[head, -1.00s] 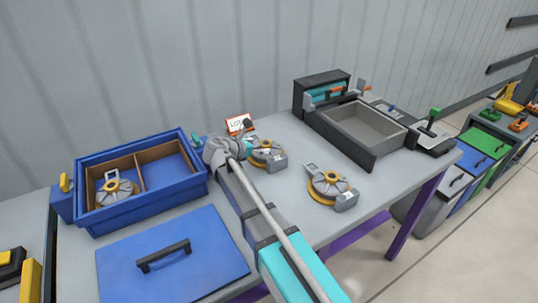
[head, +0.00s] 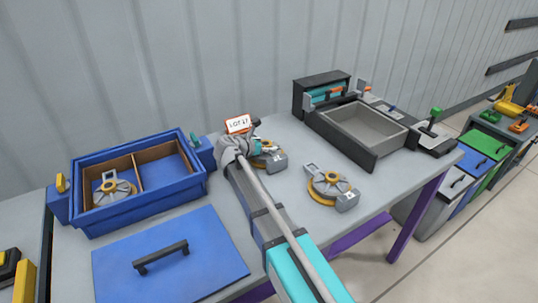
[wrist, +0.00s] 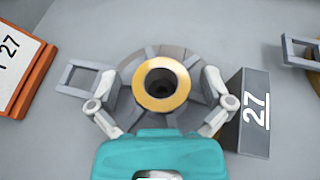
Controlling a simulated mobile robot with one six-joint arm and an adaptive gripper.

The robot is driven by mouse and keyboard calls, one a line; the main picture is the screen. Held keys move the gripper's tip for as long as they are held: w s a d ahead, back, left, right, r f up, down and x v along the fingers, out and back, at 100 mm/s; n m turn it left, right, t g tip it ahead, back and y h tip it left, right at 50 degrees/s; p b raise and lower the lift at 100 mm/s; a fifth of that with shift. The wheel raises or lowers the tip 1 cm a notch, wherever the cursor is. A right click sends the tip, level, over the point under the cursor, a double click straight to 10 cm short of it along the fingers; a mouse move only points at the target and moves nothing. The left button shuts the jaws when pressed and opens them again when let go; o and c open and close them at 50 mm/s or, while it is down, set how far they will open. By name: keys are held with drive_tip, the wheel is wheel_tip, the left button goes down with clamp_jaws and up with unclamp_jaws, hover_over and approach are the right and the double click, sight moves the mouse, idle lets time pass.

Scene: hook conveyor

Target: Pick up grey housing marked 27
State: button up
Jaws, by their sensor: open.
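The grey housing marked 27 (wrist: 251,112) is below my gripper in the wrist view. It has a yellow ring around a dark central hole, a square loop handle on the left and a dark block with a white underlined 27 on the right. My gripper (wrist: 161,85) is open, with one finger on each side of the round body; I cannot tell whether they touch it. In the head view the housing (head: 276,159) is partly hidden behind my gripper (head: 250,150).
Another housing (head: 330,187) lies to the right, and a third sits in the blue divided bin (head: 140,212). A lot card (head: 238,124) stands behind my gripper. A blue lid (head: 205,250) lies at front left. A grey open tray (head: 345,137) stands at back right.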

clamp_jaws()
idle(0.3)
drive_tip(key=shift+r, duration=0.25)
wheel_tip(320, 180, up, 2)
drive_tip(key=p, duration=0.2)
drive_tip(key=shift+r+p, duration=0.15)
drive_tip(key=shift+p, duration=0.25)
drive_tip(key=s+d+r+p, duration=0.1)
drive_tip(key=s+r+p, duration=0.9)
drive_tip(key=s, duration=0.4)
drive_tip(key=shift+d+r, duration=0.15)
drive_tip(key=shift+d, duration=0.05)
